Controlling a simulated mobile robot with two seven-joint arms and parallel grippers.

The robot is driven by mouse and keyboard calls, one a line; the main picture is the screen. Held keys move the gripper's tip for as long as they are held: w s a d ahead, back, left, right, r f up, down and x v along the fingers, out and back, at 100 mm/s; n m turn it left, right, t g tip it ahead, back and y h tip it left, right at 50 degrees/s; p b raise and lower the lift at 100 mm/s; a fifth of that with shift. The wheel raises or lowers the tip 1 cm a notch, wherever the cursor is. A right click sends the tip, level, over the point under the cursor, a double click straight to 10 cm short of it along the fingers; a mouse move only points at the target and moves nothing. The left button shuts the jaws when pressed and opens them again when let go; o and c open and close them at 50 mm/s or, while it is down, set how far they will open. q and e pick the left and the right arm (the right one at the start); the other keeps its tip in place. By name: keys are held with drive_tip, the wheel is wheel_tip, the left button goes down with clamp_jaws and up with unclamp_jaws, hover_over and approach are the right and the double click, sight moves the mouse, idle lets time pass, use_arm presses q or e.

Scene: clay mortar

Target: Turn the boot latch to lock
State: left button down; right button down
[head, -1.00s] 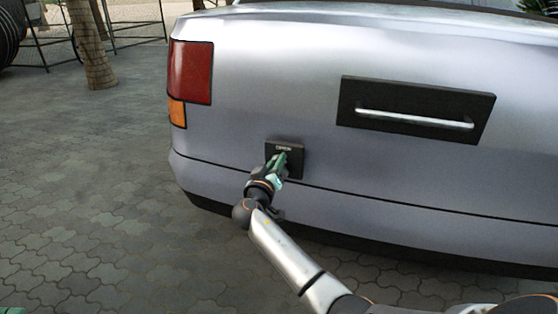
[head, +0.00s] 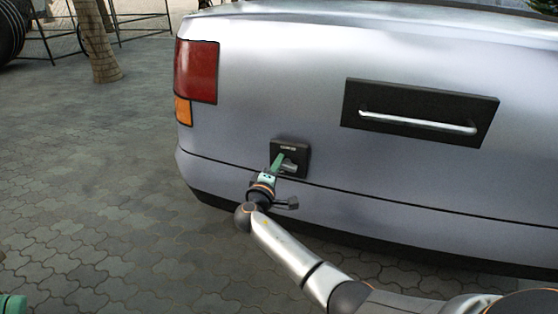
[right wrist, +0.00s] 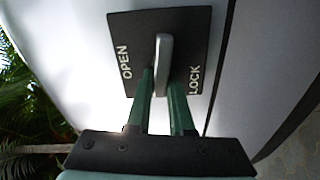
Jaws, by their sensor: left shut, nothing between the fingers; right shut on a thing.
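The boot latch is a small grey handle (head: 289,165) on a black square plate (head: 299,148) low on the silver car's rear. In the right wrist view the handle (right wrist: 163,60) stands upright in the picture, between the word OPEN on the left and LOCK on the right of the plate (right wrist: 190,45). My right gripper (head: 278,161) is at the latch. Its two green fingers (right wrist: 163,88) are shut on the handle, one on each side. Only a green bit of my left gripper (head: 12,304) shows at the lower left corner, away from the car; its fingertips are not clear.
A black panel with a silver bar (head: 418,120) is on the car to the upper right. A red and orange tail light (head: 196,72) is at the left. Paved ground (head: 90,180) left of the car is open. A tree trunk (head: 100,45) stands behind.

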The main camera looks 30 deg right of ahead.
drive_tip(key=shift+n, duration=0.9)
drive_tip(key=shift+f+p, duration=0.1)
drive_tip(key=shift+p, duration=0.2)
drive_tip(key=c, duration=0.8)
unclamp_jaws()
drive_tip(key=p+v, duration=0.3)
drive_tip(key=v, duration=0.9)
drive_tip(key=shift+a+p, duration=0.2)
drive_tip(key=shift+p, duration=0.2)
